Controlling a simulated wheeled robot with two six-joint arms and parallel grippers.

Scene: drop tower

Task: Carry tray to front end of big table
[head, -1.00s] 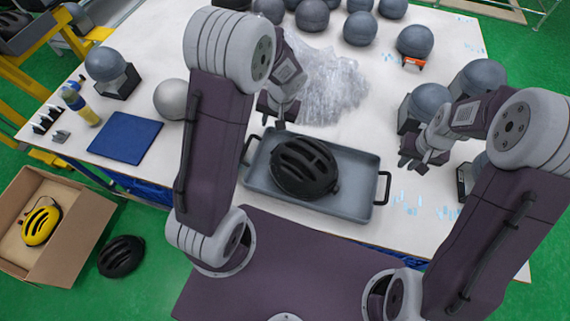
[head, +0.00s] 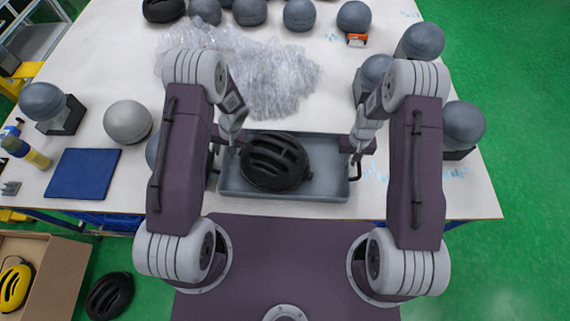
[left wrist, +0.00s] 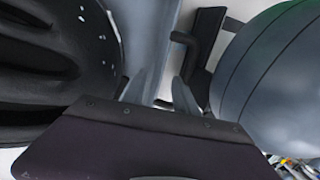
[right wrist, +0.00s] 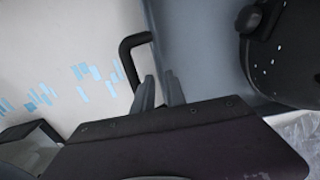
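The blue-grey tray (head: 326,178) lies on the big table (head: 470,195) near the edge closest to me, with a black helmet (head: 274,162) in its left half. My left gripper (head: 230,150) is at the tray's left end. In the left wrist view its fingers (left wrist: 158,92) are apart, close to the tray wall (left wrist: 150,35) and the black handle (left wrist: 186,55). My right gripper (head: 358,154) is at the tray's right end. In the right wrist view its fingers (right wrist: 159,92) are slightly apart beside the right handle (right wrist: 130,58). I cannot tell whether either gripper touches a handle.
Grey balls on black stands, one (head: 464,125) at the right edge, surround the tray. Crumpled clear wrap (head: 262,80) lies behind it. A pale ball (head: 128,121) and a blue mat (head: 82,174) are at the left. An open box (head: 40,270) stands on the floor.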

